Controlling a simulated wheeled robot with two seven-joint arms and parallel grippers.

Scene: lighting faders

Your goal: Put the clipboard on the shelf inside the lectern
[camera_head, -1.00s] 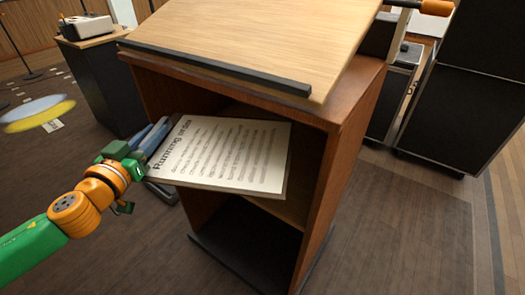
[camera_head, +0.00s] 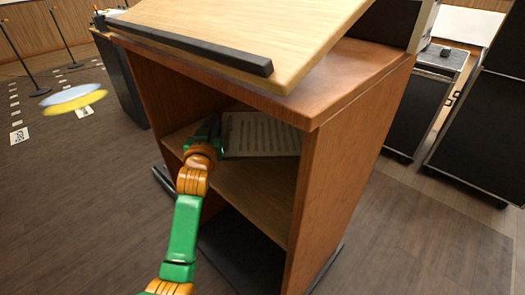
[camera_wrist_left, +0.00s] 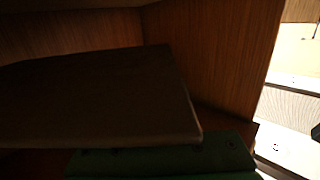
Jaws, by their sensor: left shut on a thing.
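The wooden lectern (camera_head: 345,170) stands in front of me with its open side facing me and its inner shelf (camera_head: 250,195) showing. The clipboard (camera_head: 262,134), with a printed white sheet on top, is inside the upper compartment, above the shelf. I cannot tell whether it touches the shelf. My left gripper (camera_head: 214,133) reaches into the compartment and is shut on the clipboard's left edge. In the left wrist view, the clipboard's dark brown board (camera_wrist_left: 95,95) fills much of the picture. My right gripper is not in view.
The slanted lectern top (camera_head: 240,35) with its black ledge (camera_head: 190,43) overhangs the opening. The side walls bound the compartment. Black cases (camera_head: 480,120) stand at the right. A yellow and blue disc shape (camera_head: 75,99) shows at the left. Floor at the front right is clear.

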